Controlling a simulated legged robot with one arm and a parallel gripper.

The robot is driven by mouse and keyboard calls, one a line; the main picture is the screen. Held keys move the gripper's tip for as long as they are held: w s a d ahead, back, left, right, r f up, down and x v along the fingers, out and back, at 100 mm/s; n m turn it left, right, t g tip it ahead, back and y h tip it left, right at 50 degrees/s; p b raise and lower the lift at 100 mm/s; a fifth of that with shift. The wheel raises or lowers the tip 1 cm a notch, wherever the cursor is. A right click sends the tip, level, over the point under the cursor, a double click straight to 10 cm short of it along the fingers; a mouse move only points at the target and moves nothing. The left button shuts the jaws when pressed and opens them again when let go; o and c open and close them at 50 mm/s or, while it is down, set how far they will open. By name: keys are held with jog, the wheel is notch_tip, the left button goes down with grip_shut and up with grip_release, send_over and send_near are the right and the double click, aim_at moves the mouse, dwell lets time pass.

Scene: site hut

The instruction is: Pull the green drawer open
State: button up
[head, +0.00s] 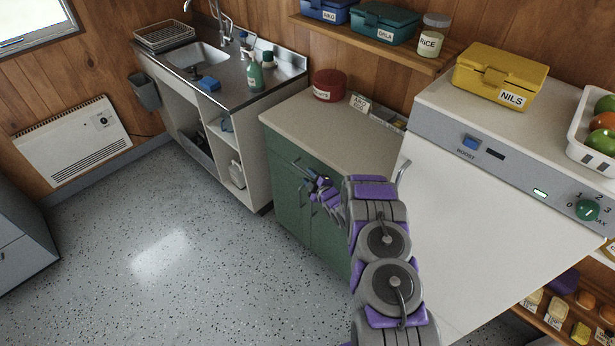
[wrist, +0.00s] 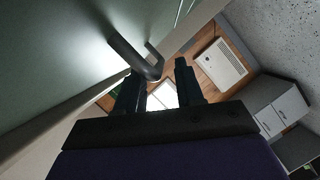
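The green cabinet (head: 290,200) stands under the beige counter, with its green front facing left. My gripper (head: 318,188) is close to the upper part of that front, partly overlapped by my arm. In the wrist view a green panel (wrist: 60,50) fills the upper left, with a dark bar handle (wrist: 128,55) standing out from it. My gripper's fingers (wrist: 158,80) are spread apart, and the handle's near end shows at the gap between their tips. I cannot tell whether a finger touches the handle. The drawer looks closed, though my arm hides part of the front.
A white appliance (head: 450,210) with a control panel stands right of the cabinet. A sink unit (head: 245,165) with open shelves stands to its left. A red tin (head: 329,86) is on the counter. The speckled floor (head: 180,250) in front is clear.

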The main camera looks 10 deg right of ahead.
jog(key=shift+x, duration=1.15)
jog(key=shift+c, duration=0.5)
grip_shut()
